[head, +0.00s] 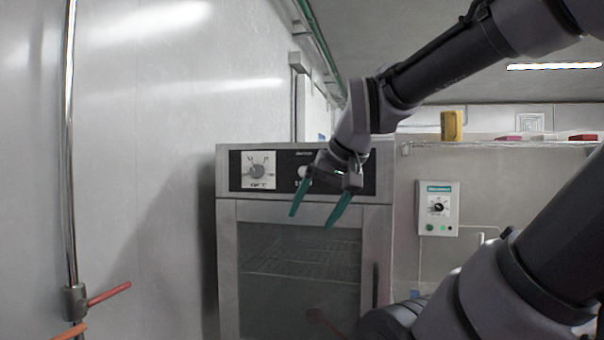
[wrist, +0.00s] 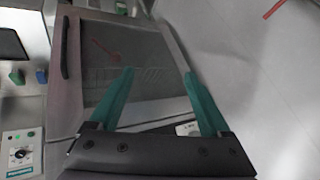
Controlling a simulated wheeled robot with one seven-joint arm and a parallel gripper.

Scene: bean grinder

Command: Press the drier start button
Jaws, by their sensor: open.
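The drier (head: 228,260) looks like a steel cabinet with a glass door and a black control panel (head: 234,183) on top. The panel carries a dial (head: 257,170) and a pale round knob (head: 303,172), partly hidden by my gripper. A grey control box (head: 438,190) on the wall to the right has a dial, a dark green button (head: 429,227) and a small bright green light. I cannot tell which control is the start button. My gripper (head: 312,219) is open and empty, its green fingers pointing down in front of the upper door. The wrist view shows the open fingers (wrist: 158,73) over the door.
A red-handled valve on a pipe (head: 75,302) stands at the left wall. A shelf (head: 500,144) with a yellow item (head: 451,126) runs along the back right. My arm covers the lower right. The space before the left wall looks clear.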

